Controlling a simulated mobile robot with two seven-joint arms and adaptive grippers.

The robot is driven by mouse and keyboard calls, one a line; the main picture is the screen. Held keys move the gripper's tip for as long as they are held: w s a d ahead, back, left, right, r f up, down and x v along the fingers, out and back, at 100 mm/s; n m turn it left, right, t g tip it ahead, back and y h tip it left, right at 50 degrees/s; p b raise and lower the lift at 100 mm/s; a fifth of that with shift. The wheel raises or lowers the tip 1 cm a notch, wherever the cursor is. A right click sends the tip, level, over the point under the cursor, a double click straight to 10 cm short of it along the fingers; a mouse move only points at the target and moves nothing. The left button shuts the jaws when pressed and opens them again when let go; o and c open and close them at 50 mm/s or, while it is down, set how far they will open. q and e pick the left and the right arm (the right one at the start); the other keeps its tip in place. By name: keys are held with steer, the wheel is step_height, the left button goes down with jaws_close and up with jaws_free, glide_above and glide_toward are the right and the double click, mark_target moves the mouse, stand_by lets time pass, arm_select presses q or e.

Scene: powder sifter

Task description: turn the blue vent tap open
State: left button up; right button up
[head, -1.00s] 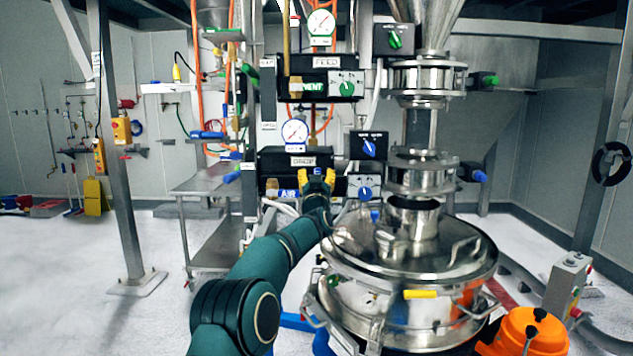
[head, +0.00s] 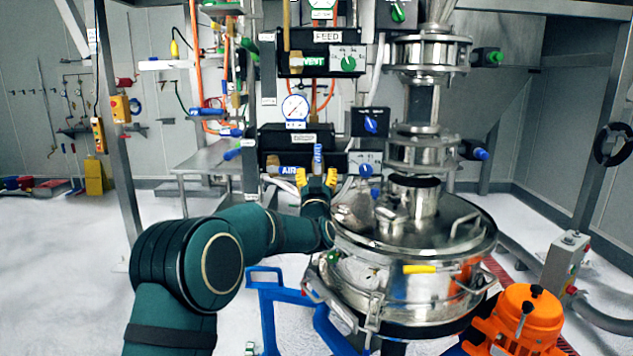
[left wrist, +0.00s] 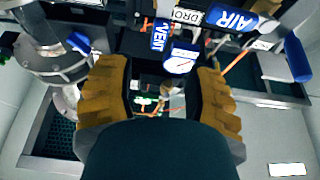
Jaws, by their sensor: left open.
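An upright blue piece (head: 318,158) stands just beyond my left gripper in the head view. In the left wrist view a blue piece marked VENT (left wrist: 160,36) lies beyond the fingers; I take it for the vent tap. My left gripper (head: 316,178) is open, with its yellow fingertips spread below and in front of the blue piece in the head view. The left wrist view (left wrist: 163,82) shows an empty gap between the fingers. Contact with the tap does not show. The tap's lower part is hidden by the gripper. My right gripper is not in view.
A blue AIR label (head: 291,169) sits left of the gripper under the black DROP panel, with a gauge (head: 295,107) above. A blue-marked dial (head: 366,170) is close on the right. The steel sifter (head: 400,285) stands below right, beside my forearm.

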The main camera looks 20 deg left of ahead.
arm_select(q)
steer(key=shift+v, duration=0.95)
steer(key=s+d+f+m+g+h, duration=0.1)
steer(key=s+d+f+g+h, duration=0.2)
steer(key=f, duration=0.9)
steer(key=s+d+f+m+g+h, duration=0.1)
steer(key=s+d+f+g+h, duration=0.3)
steer(key=f, duration=0.7)
steer(key=s+f+g, duration=0.2)
steer(key=s+f, duration=0.3)
steer(key=f, duration=0.7)
steer(key=s+d+f+g+h, duration=0.1)
steer(key=s+f, duration=0.4)
steer(key=s, duration=0.5)
steer(key=s+d+f+g+h, duration=0.1)
steer(key=s+d+f+g, duration=0.3)
steer(key=s, duration=0.7)
steer(key=s+d+f+g+h, duration=0.1)
steer(key=s+d+f+g, duration=0.1)
steer(key=s+f+g, duration=0.4)
steer(key=s, duration=0.4)
steer(key=shift+s+d+f+h, duration=0.2)
steer(key=shift+s+d+h, duration=0.05)
steer(key=shift+h, duration=0.05)
